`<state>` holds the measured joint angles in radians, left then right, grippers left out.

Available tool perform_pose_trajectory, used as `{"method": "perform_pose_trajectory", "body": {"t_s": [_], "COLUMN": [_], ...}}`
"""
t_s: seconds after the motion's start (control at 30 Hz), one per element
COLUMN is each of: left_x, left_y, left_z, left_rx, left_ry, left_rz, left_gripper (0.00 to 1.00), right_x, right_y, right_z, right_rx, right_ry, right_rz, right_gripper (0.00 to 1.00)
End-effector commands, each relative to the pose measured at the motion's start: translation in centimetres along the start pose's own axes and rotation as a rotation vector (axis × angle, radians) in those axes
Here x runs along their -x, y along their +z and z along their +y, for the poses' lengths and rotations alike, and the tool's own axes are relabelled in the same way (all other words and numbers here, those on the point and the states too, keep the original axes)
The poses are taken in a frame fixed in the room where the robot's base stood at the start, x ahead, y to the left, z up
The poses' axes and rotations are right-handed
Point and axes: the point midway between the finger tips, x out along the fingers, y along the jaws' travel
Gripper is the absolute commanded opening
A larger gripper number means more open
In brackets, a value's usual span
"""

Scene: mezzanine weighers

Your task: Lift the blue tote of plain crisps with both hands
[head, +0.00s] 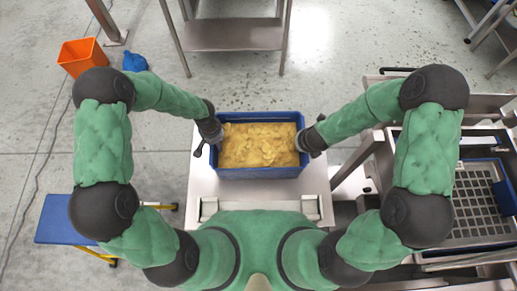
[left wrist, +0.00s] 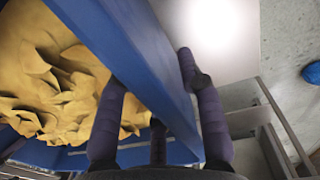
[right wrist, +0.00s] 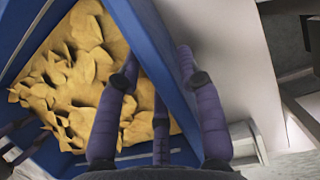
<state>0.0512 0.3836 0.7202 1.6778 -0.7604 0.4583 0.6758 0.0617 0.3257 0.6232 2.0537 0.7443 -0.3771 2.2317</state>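The blue tote (head: 262,173) is filled with yellow crisps (head: 258,144) and sits level in the head view, over the pale bench top. I cannot tell whether its base touches the bench. My left gripper (head: 212,140) is at its left wall, with fingers on both sides of the blue wall (left wrist: 135,50) in the left wrist view. My right gripper (head: 308,142) is at the right wall, its fingers likewise astride the wall (right wrist: 152,45) in the right wrist view. Both grippers look closed on the walls. The parts of the fingertips behind the walls are hidden.
The bench top (head: 202,185) has bare margins beside the tote. A metal table (head: 235,35) stands beyond it. An orange bin (head: 82,55) and a blue item (head: 134,61) are on the floor. A blue step (head: 58,220) is at left, and metal machinery with a grid (head: 478,205) at right.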

Motion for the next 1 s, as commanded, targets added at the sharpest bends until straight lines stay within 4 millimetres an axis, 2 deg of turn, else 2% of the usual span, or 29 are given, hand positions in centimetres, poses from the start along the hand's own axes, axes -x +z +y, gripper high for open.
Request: {"method": "perform_pose_trajectory", "body": {"t_s": [0.2,0.5,0.63,1.0], "left_x": [-1.21,-1.28,-1.27,-1.20], "left_y": [0.00,0.00,0.00,-0.08], "left_z": [0.01,0.01,0.01,0.05], "left_rx": [0.000,0.000,0.000,0.000], "left_ry": [0.001,0.001,0.001,0.001], "left_rz": [0.000,0.001,0.001,0.003], "left_gripper": [0.37,0.37,0.01,0.00], "right_x": [-1.21,-1.29,-1.28,-1.25], "right_y": [0.02,0.03,0.02,0.11], "right_z": [-0.02,-0.01,-0.01,0.00], "right_rx": [-0.001,-0.001,-0.001,0.000], "right_ry": [0.000,0.000,0.000,0.000], "right_rz": [-0.001,-0.001,-0.001,-0.003], "right_gripper": [0.37,0.37,0.01,0.00]}}
